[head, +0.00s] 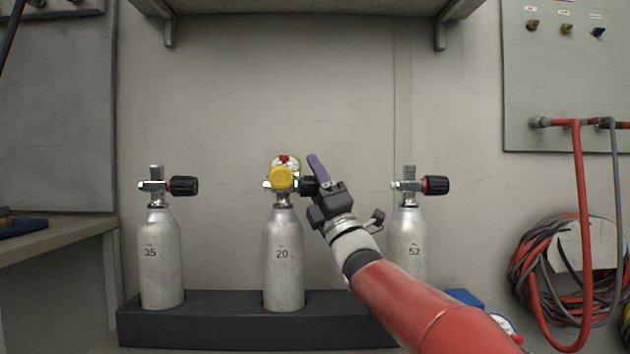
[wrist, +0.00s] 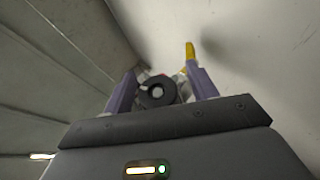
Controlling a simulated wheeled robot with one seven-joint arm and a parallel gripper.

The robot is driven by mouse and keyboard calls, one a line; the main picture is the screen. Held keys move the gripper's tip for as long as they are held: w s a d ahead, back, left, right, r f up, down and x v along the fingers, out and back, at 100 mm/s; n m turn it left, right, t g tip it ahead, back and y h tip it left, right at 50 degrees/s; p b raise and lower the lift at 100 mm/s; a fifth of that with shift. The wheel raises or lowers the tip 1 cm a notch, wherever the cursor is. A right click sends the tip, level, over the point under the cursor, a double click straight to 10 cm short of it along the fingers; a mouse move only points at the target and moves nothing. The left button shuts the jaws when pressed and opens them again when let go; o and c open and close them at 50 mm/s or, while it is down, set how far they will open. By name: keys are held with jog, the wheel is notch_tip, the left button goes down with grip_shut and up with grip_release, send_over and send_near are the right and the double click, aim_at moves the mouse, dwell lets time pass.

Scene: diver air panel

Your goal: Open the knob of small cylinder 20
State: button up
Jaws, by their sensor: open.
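Small cylinder 20 (head: 283,262) stands upright in the middle of the black rack, a silver bottle with its number on the front. A yellow regulator with a gauge (head: 283,172) sits on its valve. Its black knob (head: 309,187) points right, partly hidden by my gripper. My gripper (head: 314,178), with purple fingers, is at the right side of the knob. In the wrist view the round black knob (wrist: 157,93) lies between the open fingers (wrist: 158,92). I cannot tell whether the fingers touch it.
Cylinder 35 (head: 161,258) stands to the left and cylinder 52 (head: 408,240) to the right, partly behind my arm. The black rack (head: 210,328) holds them. A shelf (head: 310,6) overhangs above. Red and grey hoses (head: 560,262) hang at the right wall. A bench (head: 60,243) is at left.

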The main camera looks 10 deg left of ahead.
jog(key=v, duration=0.7)
jog(key=shift+d+f, duration=0.2)
jog(key=shift+f, duration=0.1)
jog(key=shift+s, duration=0.1)
